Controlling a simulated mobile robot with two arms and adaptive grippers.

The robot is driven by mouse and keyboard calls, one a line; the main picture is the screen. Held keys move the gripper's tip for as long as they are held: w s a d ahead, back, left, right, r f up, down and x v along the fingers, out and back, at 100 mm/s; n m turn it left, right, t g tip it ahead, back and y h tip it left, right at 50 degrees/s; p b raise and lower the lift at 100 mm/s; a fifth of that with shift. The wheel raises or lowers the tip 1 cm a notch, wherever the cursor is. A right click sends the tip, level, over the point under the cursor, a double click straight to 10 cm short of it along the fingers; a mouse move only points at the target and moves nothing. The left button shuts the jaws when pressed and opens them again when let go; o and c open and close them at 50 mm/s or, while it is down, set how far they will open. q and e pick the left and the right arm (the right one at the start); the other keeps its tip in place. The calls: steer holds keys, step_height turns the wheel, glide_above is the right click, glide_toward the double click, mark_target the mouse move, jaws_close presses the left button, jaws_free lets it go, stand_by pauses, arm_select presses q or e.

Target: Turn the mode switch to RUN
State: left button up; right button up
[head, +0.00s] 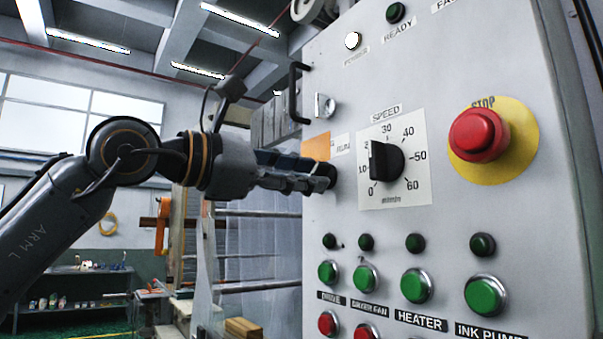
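A grey control panel (350,105) fills the right of the head view. My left gripper (318,175) reaches in from the left, its fingers lying level against the panel's left part, below an orange label (316,147). A dark round part (332,175) shows at the fingertips and is probably the mode switch; the fingers hide most of it. My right gripper is not in view.
Right of the gripper is a black SPEED knob (388,160) on a white scale. A red STOP button (478,135) sits on a yellow disc. Green buttons (416,285) and red buttons (328,322) line the lower panel. A black handle (296,92) juts out above the gripper.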

arm_select(q)
steer(key=v, duration=1.2)
